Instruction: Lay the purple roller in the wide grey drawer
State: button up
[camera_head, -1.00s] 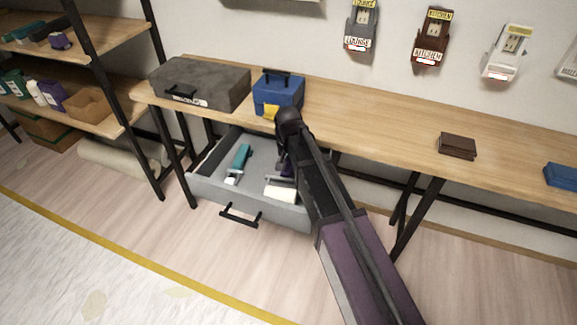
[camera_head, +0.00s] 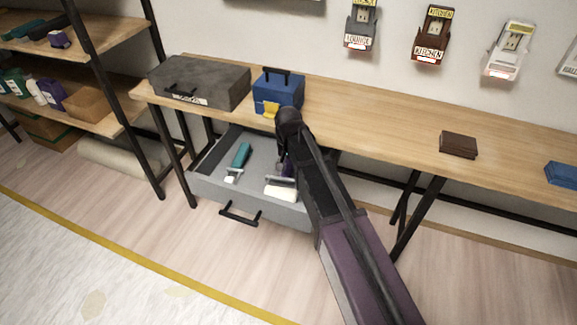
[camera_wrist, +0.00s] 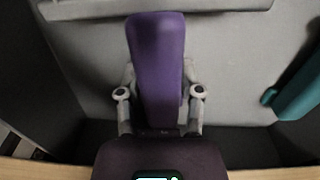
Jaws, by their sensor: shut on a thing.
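The wide grey drawer (camera_head: 215,189) is pulled open under the wooden bench, and its floor also shows in the wrist view (camera_wrist: 225,70). The purple roller shows in the wrist view as a purple handle (camera_wrist: 157,70) between the fingers of my gripper (camera_wrist: 160,95). In the head view its white roller end (camera_head: 281,194) sits inside the drawer's outline near the front wall. My gripper is shut on the handle over the drawer. My arm hides most of the handle in the head view. I cannot tell whether the roller touches the drawer floor.
A teal-handled roller (camera_head: 240,158) lies in the left part of the drawer. A grey case (camera_head: 205,82) and a blue toolbox (camera_head: 280,92) stand on the bench above. A bench leg (camera_head: 415,215) stands right of the drawer.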

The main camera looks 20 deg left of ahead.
jog(key=shift+f+b, duration=0.5)
jog(key=shift+f, duration=0.05)
jog(key=o, duration=1.1)
jog(key=shift+r, duration=0.2)
